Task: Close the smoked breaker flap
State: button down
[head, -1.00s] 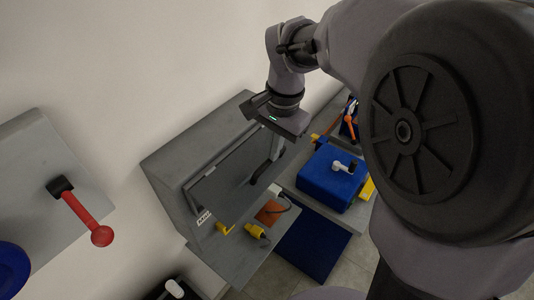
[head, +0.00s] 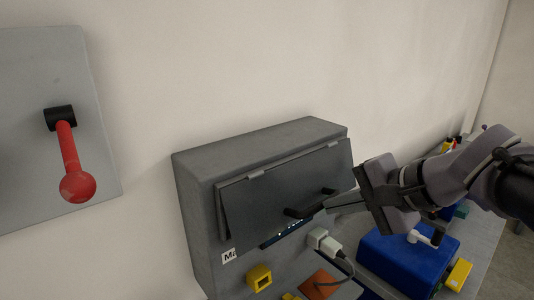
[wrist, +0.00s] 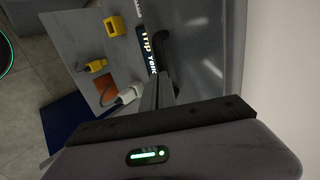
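The smoked breaker flap (head: 285,190) is a dark panel hinged along its top on a grey wall box (head: 262,142). It stands tilted outward, its lower edge away from the box. A black bar handle (head: 308,203) is near its lower edge; in the wrist view the handle (wrist: 162,48) lies just beyond my fingertips. My gripper (head: 332,208) is at the flap's lower right. Its fingers (wrist: 158,88) look together, with nothing seen between them. Whether they touch the flap or handle I cannot tell.
Below the flap are a lit display strip (head: 285,233), a white plug (head: 325,242) with a cable and a yellow block (head: 259,278). A blue box (head: 400,262) stands right. A red lever (head: 70,165) is on a panel at left. The wall is close behind.

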aim_at(312, 190)
jog(key=shift+s+f+b+x, duration=0.15)
jog(key=shift+b+x, duration=0.45)
jog(key=shift+x, duration=0.3)
jog(key=shift+s+f+b+x, duration=0.1)
jog(key=shift+f+b+x, duration=0.1)
jog(key=shift+b+x, duration=0.5)
jog(key=shift+w+d, duration=0.1)
jog(key=shift+w, duration=0.05)
